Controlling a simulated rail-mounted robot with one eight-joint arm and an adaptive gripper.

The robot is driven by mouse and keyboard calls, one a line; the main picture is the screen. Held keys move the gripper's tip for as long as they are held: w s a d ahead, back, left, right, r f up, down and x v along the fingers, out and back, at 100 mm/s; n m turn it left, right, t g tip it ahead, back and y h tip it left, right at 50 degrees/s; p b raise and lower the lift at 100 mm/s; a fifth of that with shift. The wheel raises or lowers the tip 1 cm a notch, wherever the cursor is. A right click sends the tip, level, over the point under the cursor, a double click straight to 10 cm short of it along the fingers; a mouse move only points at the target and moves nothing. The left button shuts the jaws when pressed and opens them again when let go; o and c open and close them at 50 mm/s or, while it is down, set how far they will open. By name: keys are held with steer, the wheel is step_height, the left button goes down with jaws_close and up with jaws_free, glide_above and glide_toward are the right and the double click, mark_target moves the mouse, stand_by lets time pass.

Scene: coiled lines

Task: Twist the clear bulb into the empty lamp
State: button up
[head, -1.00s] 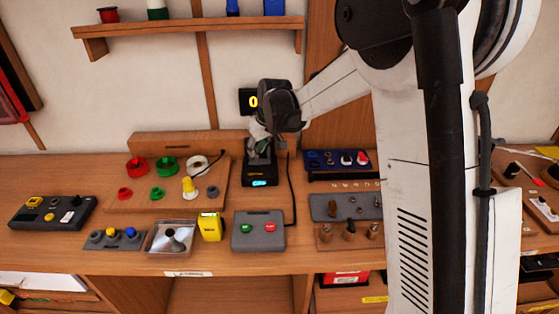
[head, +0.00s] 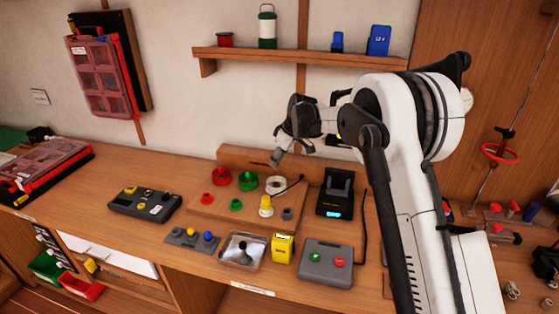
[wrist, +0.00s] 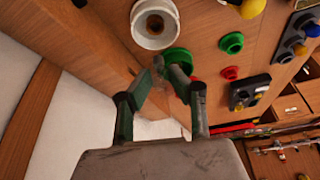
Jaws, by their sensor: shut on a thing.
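The white round lamp socket (head: 276,186), its centre open and brown, is on the wooden board; it also shows at the top of the wrist view (wrist: 155,24). My gripper (head: 274,160) hangs above the back of the board, near the green and white sockets. The gripper is apart from the white socket.
Red (head: 221,176) and green (head: 248,179) sockets stand left of the white one. A yellow-topped piece (head: 265,206) stands in front of it. A black dock (head: 336,193) with a lit display is to the right, with a cable beside it. A shelf (head: 300,58) is above.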

steer(key=b, duration=0.2)
glide_above(277, 188)
steer(key=w, duration=0.1)
steer(key=shift+w+f, duration=0.15)
steer(key=shift+f, duration=2.6)
steer(key=shift+b, duration=0.4)
steer(key=shift+f+b, duration=1.45)
steer(key=shift+b, duration=0.35)
stand_by(1.6)
steer(key=shift+a+m+t+h+b, duration=0.1)
steer(key=shift+m+t+h+b, duration=0.35)
steer(key=shift+m, duration=1.25)
steer(key=shift+b, duration=0.3)
